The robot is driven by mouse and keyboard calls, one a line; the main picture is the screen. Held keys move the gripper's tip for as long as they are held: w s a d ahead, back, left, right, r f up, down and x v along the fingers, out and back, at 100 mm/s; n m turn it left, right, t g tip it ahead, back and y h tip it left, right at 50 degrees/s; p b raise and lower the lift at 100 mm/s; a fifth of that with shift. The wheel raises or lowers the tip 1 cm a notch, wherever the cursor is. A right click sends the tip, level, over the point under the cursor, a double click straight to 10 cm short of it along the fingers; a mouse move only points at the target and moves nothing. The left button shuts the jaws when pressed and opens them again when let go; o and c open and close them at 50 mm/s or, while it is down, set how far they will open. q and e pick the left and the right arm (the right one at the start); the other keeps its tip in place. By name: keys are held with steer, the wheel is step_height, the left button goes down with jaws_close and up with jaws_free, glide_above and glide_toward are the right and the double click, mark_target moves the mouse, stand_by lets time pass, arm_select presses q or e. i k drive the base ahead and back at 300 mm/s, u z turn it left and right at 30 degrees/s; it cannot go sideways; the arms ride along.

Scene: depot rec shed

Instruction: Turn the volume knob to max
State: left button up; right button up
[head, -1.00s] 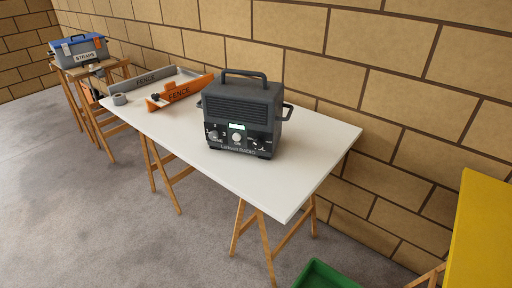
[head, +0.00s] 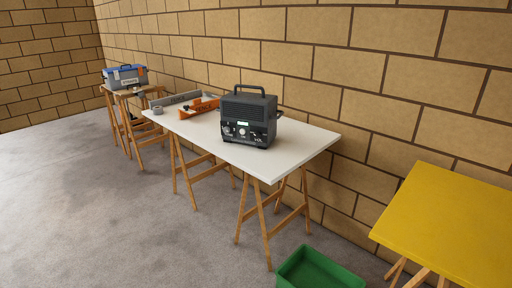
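A dark grey radio (head: 249,114) with a top handle stands upright on a white trestle table (head: 290,150) in the head view. Its front carries a small lit display (head: 243,123) and several knobs along the lower part. The volume knob cannot be told from the others at this size, and neither can its setting. Neither of my grippers is in view.
A blue-lidded toolbox (head: 125,77) stands on a farther trestle. A green bin (head: 318,272) and yellow table (head: 450,222) are at right. The grey floor (head: 90,200) is open in front.

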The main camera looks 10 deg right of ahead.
mark_target(257, 135)
steer(key=u, duration=0.8)
steer(key=i, duration=1.1)
steer(key=u, duration=0.45)
steer(key=i, duration=1.15)
steer(key=z, duration=1.35)
steer(key=i, duration=0.6)
steer(key=z, duration=0.65)
